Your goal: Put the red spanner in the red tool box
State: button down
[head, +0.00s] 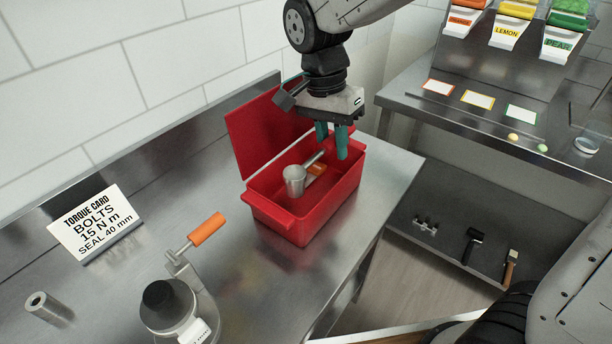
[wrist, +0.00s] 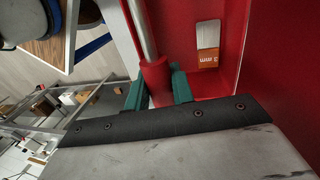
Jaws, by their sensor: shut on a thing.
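The red tool box (head: 284,218) stands open on the steel bench, its lid raised at the back left. My gripper (head: 332,138) is over the box's right part, its teal fingers pointing down. In the wrist view my gripper (wrist: 157,88) is shut on the red grip of the spanner (wrist: 156,77). The spanner's grey shaft runs away from the grip. In the head view the spanner (head: 294,180) shows a grey cup-shaped head and shaft inside the box outline; its red grip blends with the box. I cannot tell whether it touches the floor.
A gauge with an orange end marked mm (wrist: 208,58) lies in the box. A crank machine (head: 172,300), a metal tube (head: 45,306) and a torque card (head: 92,222) are on the bench. Several tools lie on the lower shelf (head: 445,210) at right.

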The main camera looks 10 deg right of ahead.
jog(key=shift+w+f, duration=0.25)
jog(key=shift+w, duration=0.05)
notch_tip(320, 180, down, 5)
jog(key=shift+w+f, duration=0.15)
jog(key=shift+f, duration=2.1)
jog(key=c, duration=1.5)
grip_release()
jog(key=shift+f, duration=0.1)
